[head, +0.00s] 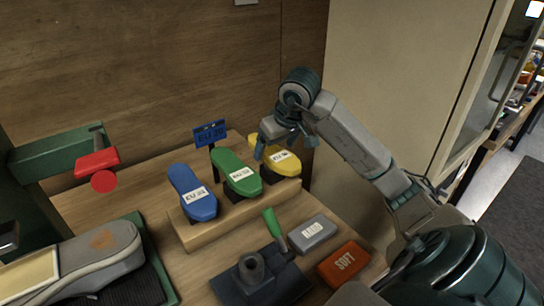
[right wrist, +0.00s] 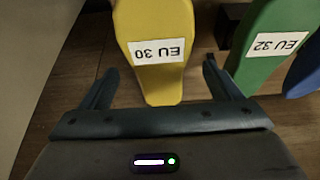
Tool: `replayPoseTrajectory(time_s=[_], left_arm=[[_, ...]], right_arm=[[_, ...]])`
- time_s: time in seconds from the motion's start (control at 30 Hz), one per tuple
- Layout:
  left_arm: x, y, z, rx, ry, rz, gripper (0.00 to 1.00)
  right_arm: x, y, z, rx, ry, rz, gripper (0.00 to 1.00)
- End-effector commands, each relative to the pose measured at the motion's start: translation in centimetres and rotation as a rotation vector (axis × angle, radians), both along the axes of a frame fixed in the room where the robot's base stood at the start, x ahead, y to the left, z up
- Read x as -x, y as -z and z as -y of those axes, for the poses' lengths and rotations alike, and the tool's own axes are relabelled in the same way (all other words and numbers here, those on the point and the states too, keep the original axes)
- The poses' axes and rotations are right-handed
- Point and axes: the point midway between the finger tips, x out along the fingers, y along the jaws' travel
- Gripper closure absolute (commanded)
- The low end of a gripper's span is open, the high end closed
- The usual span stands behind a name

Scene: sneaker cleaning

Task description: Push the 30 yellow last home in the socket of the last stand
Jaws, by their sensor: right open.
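The yellow last (head: 286,166), labelled EU 30, is at the right end of the wooden last stand (head: 240,217). It also shows in the right wrist view (right wrist: 158,80). My right gripper (head: 287,143) is at the yellow last's upper part, partly covering it. In the right wrist view its open fingers (right wrist: 160,70) stand on either side of the last's lower end, with gaps visible. The socket under the yellow last is hidden, so I cannot tell how deep it sits. My left gripper is not in view.
A green last (head: 236,172) and a blue last (head: 190,190) stand left of the yellow one, with a blue sign (head: 209,133) behind. In front are a grey block (head: 312,233), an orange SOFT block (head: 343,263) and a green-handled tool (head: 273,225). A grey sneaker (head: 95,255) lies left.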

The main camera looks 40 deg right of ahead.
Motion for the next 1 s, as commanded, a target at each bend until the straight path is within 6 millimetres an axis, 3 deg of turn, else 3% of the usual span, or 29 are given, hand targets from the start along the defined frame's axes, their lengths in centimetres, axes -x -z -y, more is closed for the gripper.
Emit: replayPoseTrajectory(time_s=[0.17, 0.5, 0.8, 1.0], left_arm=[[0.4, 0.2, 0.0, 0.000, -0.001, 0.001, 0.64], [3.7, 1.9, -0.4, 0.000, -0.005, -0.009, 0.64], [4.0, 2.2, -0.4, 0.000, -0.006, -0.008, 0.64], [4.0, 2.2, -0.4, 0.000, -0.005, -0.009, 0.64]], right_arm=[[-0.4, 0.9, 0.0, -0.001, -0.001, -0.001, 0.15], [-1.9, 4.6, 0.3, -0.003, 0.001, -0.001, 0.15], [-2.1, 5.2, 0.3, 0.000, 0.000, 0.001, 0.15], [-2.1, 5.2, 0.3, 0.000, 0.000, 0.001, 0.53]])
